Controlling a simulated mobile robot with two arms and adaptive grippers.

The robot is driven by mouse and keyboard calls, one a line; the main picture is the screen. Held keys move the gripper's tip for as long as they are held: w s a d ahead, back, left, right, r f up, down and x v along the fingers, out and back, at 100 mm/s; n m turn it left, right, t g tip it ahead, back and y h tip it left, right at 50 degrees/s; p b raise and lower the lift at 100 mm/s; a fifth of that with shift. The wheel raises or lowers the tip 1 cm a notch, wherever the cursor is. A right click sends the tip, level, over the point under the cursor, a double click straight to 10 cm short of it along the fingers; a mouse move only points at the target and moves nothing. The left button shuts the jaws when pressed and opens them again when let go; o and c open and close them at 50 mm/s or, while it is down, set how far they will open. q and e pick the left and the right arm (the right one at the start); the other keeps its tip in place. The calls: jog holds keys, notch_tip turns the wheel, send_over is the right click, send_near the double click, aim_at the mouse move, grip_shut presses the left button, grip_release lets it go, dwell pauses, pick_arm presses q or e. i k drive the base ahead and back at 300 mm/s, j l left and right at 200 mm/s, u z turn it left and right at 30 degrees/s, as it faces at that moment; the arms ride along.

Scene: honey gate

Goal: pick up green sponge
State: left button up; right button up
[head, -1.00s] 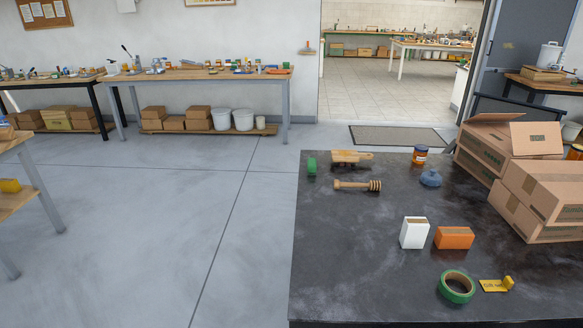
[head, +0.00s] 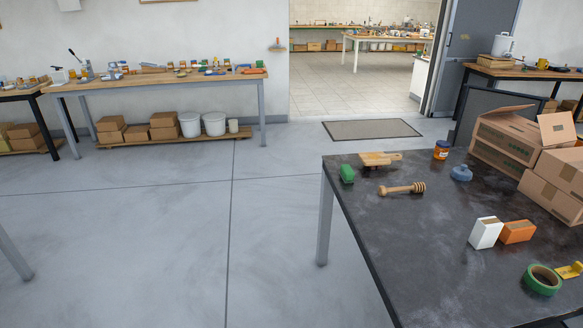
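The green sponge (head: 347,173) is a small green block near the far left corner of the dark table (head: 420,230). It stands beside a wooden scoop-like piece (head: 380,158) and a wooden honey dipper (head: 402,189), apart from the dipper. Neither of my grippers shows in the head view.
The table also bears an orange-lidded jar (head: 441,149), a blue lump (head: 461,173), a white box (head: 486,232), an orange box (head: 518,231), green tape (head: 542,279) and cardboard boxes (head: 507,137). A workbench (head: 160,80) stands along the back wall. The floor (head: 150,240) left of the table is clear.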

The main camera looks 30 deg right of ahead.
aim_at(346, 172)
jog(key=i+j+z, duration=0.1)
jog(key=i+z, duration=0.2)
jog(key=i, duration=0.15)
jog(key=i+j+z, duration=0.15)
jog(key=i+z, duration=0.15)
jog(key=i+j+z, duration=0.3)
jog(key=i, duration=0.25)
